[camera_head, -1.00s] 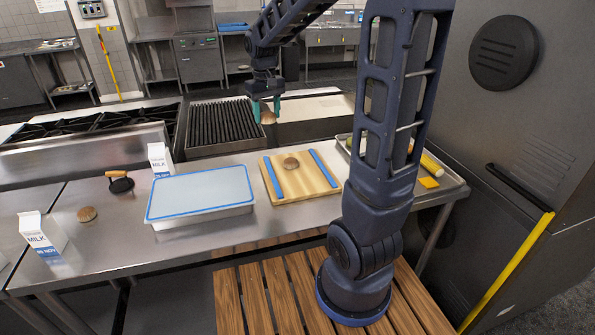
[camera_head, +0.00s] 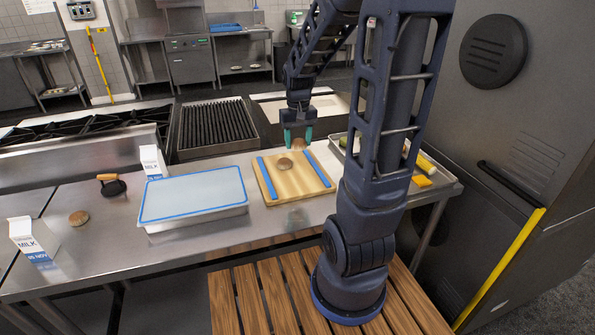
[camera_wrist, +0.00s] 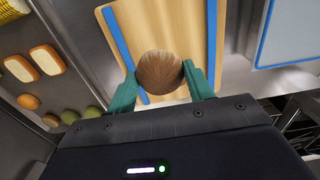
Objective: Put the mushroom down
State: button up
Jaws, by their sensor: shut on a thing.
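My gripper (camera_head: 298,138) is shut on a brown, rounded mushroom (camera_head: 299,145), held between its green fingers. In the wrist view the mushroom (camera_wrist: 160,72) fills the space between the fingertips. It hangs near the far edge of a wooden cutting board (camera_head: 304,181) with two blue strips. The board (camera_wrist: 165,25) also shows beyond the mushroom in the wrist view. I cannot tell the exact height of the held mushroom.
A tray (camera_head: 447,188) of foods stands right of the board. A covered blue-rimmed pan (camera_head: 194,196) stands left of it. Two milk cartons (camera_head: 33,241), a brown round item (camera_head: 79,218) and a black-and-orange tool (camera_head: 112,186) are further left. A grill (camera_head: 212,126) lies behind.

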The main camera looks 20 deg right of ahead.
aim_at(298, 178)
notch_tip(298, 178, down, 12)
jog(key=shift+f, duration=0.15)
dwell(0.4)
jog(key=shift+f, duration=0.1)
jog(key=o, duration=1)
jog(key=shift+c, duration=0.2)
